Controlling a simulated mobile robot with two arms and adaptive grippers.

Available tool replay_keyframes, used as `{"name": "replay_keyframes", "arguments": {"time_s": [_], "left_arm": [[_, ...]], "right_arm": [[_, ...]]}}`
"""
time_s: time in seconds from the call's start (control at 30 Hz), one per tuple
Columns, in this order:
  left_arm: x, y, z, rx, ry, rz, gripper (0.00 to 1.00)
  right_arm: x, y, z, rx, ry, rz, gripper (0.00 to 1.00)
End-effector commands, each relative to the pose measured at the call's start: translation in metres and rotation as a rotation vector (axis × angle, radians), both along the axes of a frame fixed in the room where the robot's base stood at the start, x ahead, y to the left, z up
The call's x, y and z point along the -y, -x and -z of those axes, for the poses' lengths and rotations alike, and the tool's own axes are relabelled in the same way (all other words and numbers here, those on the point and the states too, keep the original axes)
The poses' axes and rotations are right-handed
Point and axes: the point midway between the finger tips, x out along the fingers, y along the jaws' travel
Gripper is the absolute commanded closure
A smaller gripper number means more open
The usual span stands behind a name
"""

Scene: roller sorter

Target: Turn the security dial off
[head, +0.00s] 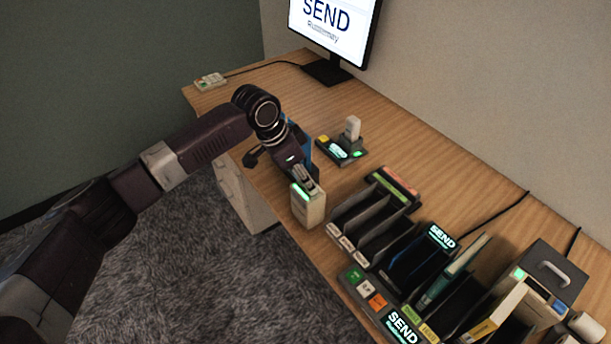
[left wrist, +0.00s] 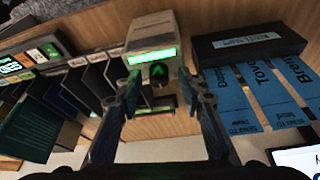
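The security dial is a dark round knob with a green arrow mark (left wrist: 159,74), on a small cream box (left wrist: 150,28) with a lit green display (left wrist: 152,56). In the head view the box (head: 308,209) stands at the table's front edge. My left gripper (left wrist: 158,86) is open, with its fingers apart on either side of the knob in the left wrist view. I cannot tell whether the fingertips touch it. In the head view the left gripper (head: 303,181) is over the box and hides the knob. My right gripper is not in view.
A dark sorter rack (head: 375,238) with several slots is right of the box. A small device with coloured buttons (head: 342,150) is behind it. A dark box (left wrist: 250,42) with blue strips is beside it in the wrist view. A monitor (head: 335,28) stands at the back.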

Motion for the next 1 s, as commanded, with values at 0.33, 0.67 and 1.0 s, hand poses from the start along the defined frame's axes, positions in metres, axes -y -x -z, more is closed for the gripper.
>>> {"name": "replay_keyframes", "arguments": {"time_s": [0.33, 0.67, 1.0], "left_arm": [[0.001, 0.000, 0.001, 0.000, 0.001, 0.000, 0.76], [0.001, 0.000, 0.000, 0.000, 0.001, 0.000, 1.00], [0.002, 0.001, -0.004, -0.001, 0.003, -0.076, 1.00]], "right_arm": [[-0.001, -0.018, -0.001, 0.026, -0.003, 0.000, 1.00], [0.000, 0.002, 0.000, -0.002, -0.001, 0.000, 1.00], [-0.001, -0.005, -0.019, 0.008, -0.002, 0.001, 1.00]]}}
